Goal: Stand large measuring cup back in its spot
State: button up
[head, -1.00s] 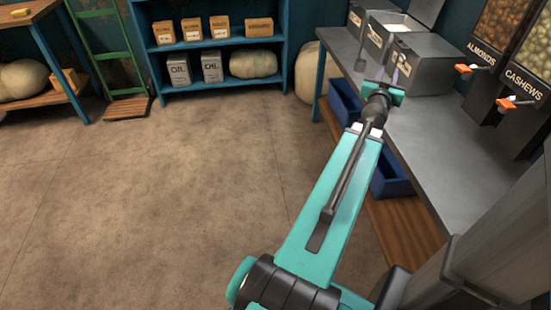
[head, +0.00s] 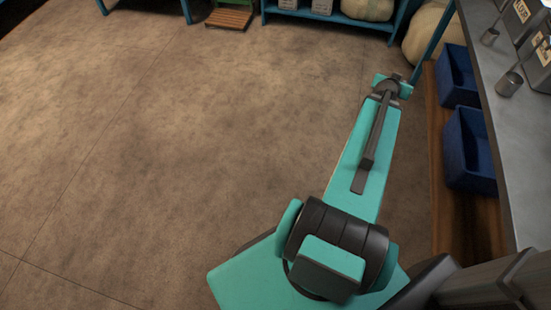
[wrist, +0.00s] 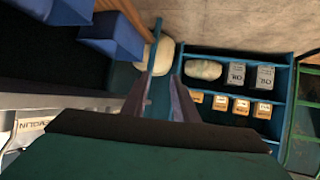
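Two metal measuring cups with handles stand on the grey counter (head: 520,140) at the right edge of the head view. The nearer one (head: 509,84) looks larger; the farther one (head: 490,37) looks smaller. My gripper (wrist: 167,68) shows two fingers apart with nothing between them in the wrist view. In the head view its fingers are mostly hidden beyond the end of my arm. It is over the floor side, left of the counter, and touches neither cup. No cup is recognisable in the wrist view.
Labelled metal bins (head: 537,58) stand behind the cups. Two blue crates (head: 470,150) sit on the wooden shelf (head: 450,215) under the counter. A blue shelf (wrist: 225,113) with boxes, tins and a sack is ahead. The floor (head: 200,130) at left is clear.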

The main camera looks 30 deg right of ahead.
jog(key=w+a+f+n+g+y, duration=0.1)
jog(key=w+a+f+n+y, duration=0.15)
jog(key=a+f, duration=0.7)
jog(key=w+a+f+n+y, duration=0.15)
jog(key=w+a+f, duration=0.35)
jog(key=a, duration=0.7)
jog(key=w+a+f+n+g+y, duration=0.1)
jog(key=w+a+f+n+y, duration=0.15)
jog(key=a+f, duration=0.75)
jog(key=s+a+f+n+g+y, duration=0.1)
jog(key=s+a+f+y, duration=0.15)
jog(key=a, duration=0.65)
jog(key=s+a+f+n+g+y, duration=0.1)
jog(key=s+a+f+n+g, duration=0.2)
jog(key=a, duration=0.6)
jog(key=s+a+f+n+g+y, duration=0.1)
jog(key=s+a+f+n+g, duration=0.1)
jog(key=s+a, duration=1.1)
notch_tip(320, 180, down, 3)
jog(key=shift+a+r+g, duration=0.1)
jog(key=shift+a+g, duration=0.3)
jog(key=shift+g, duration=0.2)
jog(key=shift+r+n, duration=0.1)
jog(key=shift+n, duration=0.15)
notch_tip(320, 180, up, 12)
jog(key=s+p, duration=0.1)
jog(key=p, duration=1.1)
jog(key=shift+s+a+r+g, duration=0.25)
jog(key=shift+s+a+g, duration=0.1)
jog(key=shift+g, duration=0.05)
